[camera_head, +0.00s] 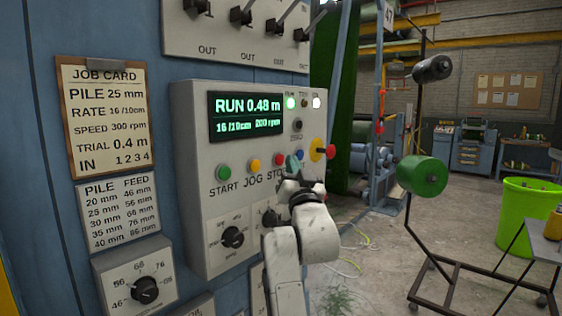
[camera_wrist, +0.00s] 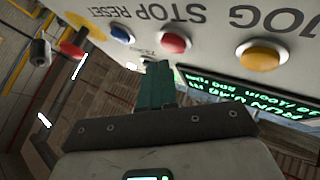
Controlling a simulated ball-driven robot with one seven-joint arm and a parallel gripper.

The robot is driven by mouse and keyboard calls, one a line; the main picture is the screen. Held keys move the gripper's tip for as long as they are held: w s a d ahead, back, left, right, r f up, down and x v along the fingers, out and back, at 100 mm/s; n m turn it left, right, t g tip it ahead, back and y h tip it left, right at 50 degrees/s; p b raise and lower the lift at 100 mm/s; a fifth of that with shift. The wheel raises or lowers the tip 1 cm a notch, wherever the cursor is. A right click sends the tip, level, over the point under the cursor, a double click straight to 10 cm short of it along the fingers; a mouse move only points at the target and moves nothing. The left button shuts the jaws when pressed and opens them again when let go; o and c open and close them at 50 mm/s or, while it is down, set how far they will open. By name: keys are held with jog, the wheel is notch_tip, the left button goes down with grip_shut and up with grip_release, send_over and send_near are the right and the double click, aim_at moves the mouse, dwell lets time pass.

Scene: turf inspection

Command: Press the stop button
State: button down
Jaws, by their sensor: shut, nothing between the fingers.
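The control panel (camera_head: 245,195) carries a row of buttons. My gripper (camera_head: 293,164) has teal fingers, shut and empty, just right of the red button in the head view. In the wrist view the fingertips (camera_wrist: 158,66) appear just below the red button, with no contact visible. The blue reset button (camera_wrist: 122,33) is beside it.
A green start button (camera_head: 223,174) is at the row's left. A red-and-yellow mushroom button (camera_head: 322,150) juts out on the right. The display (camera_head: 246,116) reads RUN 0.48 m. A job card (camera_head: 106,117) hangs left. A stand with a green spool (camera_head: 422,175) is right.

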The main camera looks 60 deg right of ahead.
jog(key=shift+w, duration=0.1)
jog(key=shift+w+d, duration=0.1)
jog(key=shift+w, duration=0.25)
jog(key=shift+w+d+b, duration=0.15)
jog(key=shift+w+b, duration=0.3)
jog(key=shift+w, duration=0.05)
dwell(1.2)
jog(key=shift+s, duration=0.1)
jog(key=shift+s+a, duration=0.25)
jog(key=shift+s, duration=0.55)
jog(key=shift+p, duration=0.3)
jog(key=s, duration=0.2)
jog(key=s+a+p, duration=0.1)
jog(key=s, duration=0.2)
jog(key=shift+a, duration=0.1)
dwell(0.6)
